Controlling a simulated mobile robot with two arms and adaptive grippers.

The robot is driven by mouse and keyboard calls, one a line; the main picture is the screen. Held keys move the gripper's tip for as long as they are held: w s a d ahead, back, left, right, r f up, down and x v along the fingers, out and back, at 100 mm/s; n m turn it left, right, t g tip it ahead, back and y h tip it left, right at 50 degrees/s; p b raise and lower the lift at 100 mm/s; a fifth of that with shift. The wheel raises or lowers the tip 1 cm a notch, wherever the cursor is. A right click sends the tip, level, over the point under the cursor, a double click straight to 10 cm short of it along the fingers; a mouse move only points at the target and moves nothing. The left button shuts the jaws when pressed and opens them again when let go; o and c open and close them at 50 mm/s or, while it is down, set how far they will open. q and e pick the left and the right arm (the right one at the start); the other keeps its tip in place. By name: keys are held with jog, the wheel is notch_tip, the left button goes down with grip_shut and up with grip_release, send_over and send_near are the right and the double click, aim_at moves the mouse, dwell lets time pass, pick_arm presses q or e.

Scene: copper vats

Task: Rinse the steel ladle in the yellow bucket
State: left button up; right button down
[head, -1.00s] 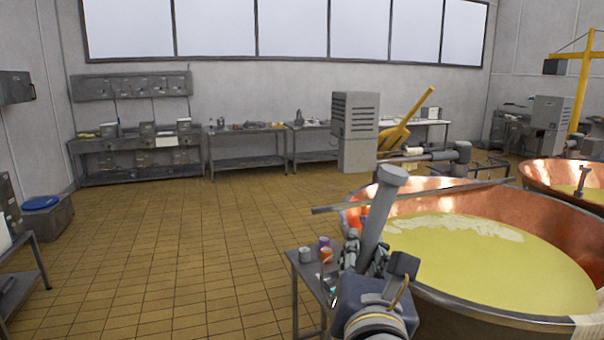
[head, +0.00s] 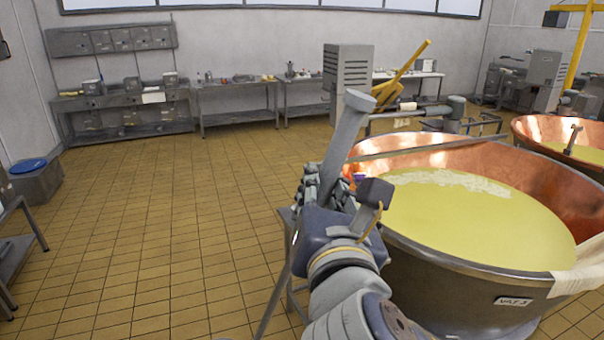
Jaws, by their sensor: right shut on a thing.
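My right gripper (head: 325,193) is shut on a long grey tool (head: 342,132) with a thick shaft and a wide round end pointing up. It looks like the steel ladle, but I make out no clear bowl. A thin slanting grey rod below the gripper lines up with it and may be its lower part. The gripper is left of the near copper vat, over a small side table. No yellow bucket is in view. My left gripper is not in view.
The near copper vat (head: 455,276) holds yellowish liquid and stands at the right; a second vat (head: 530,127) is behind it. The small side table (head: 287,214) is mostly hidden by my arm. A blue-lidded bin (head: 28,166) stands at left. The tiled floor (head: 170,220) is open.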

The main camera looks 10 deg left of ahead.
jog(key=w+d+f+m+b, duration=0.3)
jog(key=d+f+m, duration=0.1)
jog(key=d+f, duration=0.7)
jog(key=w+d+f+m+b, duration=0.3)
jog(key=d+f, duration=0.7)
jog(key=f, duration=0.4)
jog(key=w+d+f+m+b, duration=0.3)
jog(key=d+f+m+b, duration=0.1)
jog(key=d+f, duration=0.7)
notch_tip(320, 180, down, 31)
jog(key=a+m+b, duration=0.1)
jog(key=m+b, duration=0.6)
jog(key=b, duration=1.2)
jog(key=shift+a+f+m, duration=0.2)
jog(key=shift+a+m, duration=0.1)
jog(key=shift+a, duration=0.1)
